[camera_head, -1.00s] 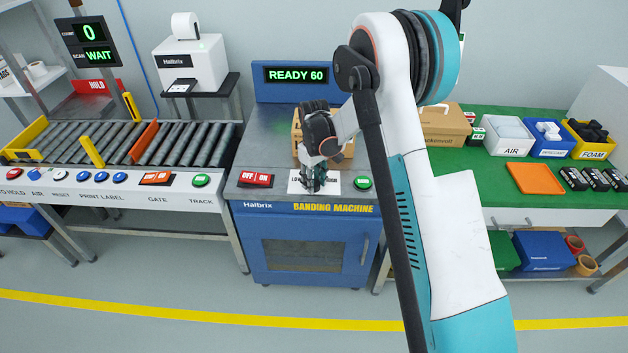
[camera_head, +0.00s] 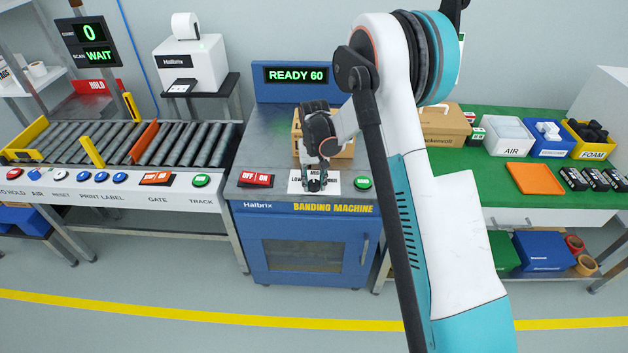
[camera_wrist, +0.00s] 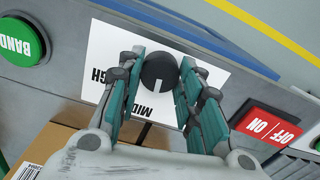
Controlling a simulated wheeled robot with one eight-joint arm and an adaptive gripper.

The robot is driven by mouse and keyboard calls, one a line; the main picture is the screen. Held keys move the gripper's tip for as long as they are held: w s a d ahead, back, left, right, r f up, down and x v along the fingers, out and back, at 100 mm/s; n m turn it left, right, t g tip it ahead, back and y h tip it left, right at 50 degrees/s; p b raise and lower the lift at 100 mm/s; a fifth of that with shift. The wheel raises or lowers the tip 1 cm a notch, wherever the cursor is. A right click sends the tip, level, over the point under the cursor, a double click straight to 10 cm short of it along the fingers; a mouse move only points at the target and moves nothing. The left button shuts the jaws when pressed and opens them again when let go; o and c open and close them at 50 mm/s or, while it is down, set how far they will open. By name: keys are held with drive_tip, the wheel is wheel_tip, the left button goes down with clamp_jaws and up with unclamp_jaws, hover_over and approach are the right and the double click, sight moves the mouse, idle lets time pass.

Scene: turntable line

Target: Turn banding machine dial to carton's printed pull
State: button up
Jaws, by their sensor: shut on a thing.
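The dial (camera_wrist: 158,72) is a round black knob on a white plate (camera_wrist: 212,75) in the wrist view. My gripper (camera_wrist: 161,66) is shut on the dial, one finger on each side. In the head view my gripper (camera_head: 314,184) is down at the plate on the banding machine (camera_head: 270,245). The machine display (camera_head: 297,75) reads READY 60. A brown carton (camera_head: 344,148) stands behind my gripper, partly hidden; its printed pull is not readable.
The red OFF/ON switch (camera_head: 256,180) is left of the dial, and the green button (camera_head: 362,183) is close on its right. A roller conveyor (camera_head: 190,142) lies left. A green bench (camera_head: 490,185) with bins and another carton (camera_head: 444,122) is right.

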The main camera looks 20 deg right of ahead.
sight(314, 183)
drive_tip(key=m, duration=0.5)
drive_tip(key=shift+m, duration=0.3)
drive_tip(key=m, duration=0.5)
idle(0.4)
drive_tip(key=o, duration=1.1)
drive_tip(key=shift+r, duration=0.1)
wheel_tip(314, 183, up, 12)
drive_tip(key=shift+f, duration=0.1)
